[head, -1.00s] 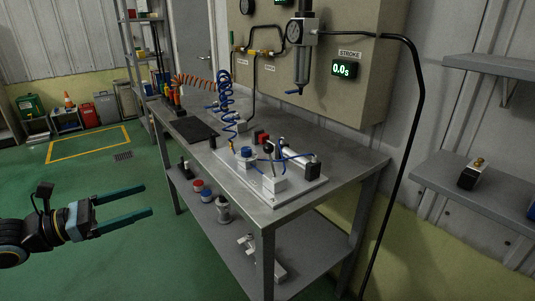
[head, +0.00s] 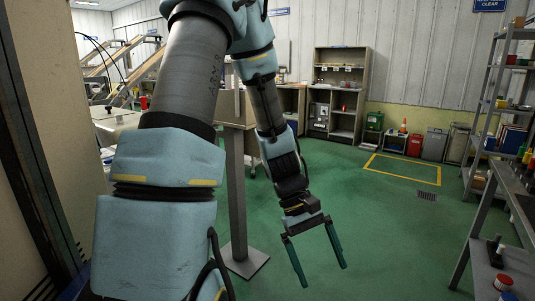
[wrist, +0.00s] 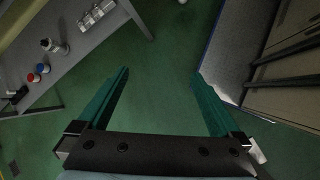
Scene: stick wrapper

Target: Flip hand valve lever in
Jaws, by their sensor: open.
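My gripper (head: 324,277) hangs below my arm in the middle of the head view, its two green fingers spread over the green floor with nothing between them. In the wrist view the open fingers (wrist: 161,74) also have only floor between them. The hand valve and its lever are in neither current view. The edge of a metal workbench (head: 520,197) shows at the far right of the head view, well to the right of my gripper.
The bench's lower shelf holds a red-capped jar (head: 502,283). The wrist view shows bottles (wrist: 54,46) on a shelf at left and a tan panelled surface (wrist: 285,105) at right. A grey post (head: 238,190) stands left of my gripper. Open green floor (head: 385,230) lies ahead.

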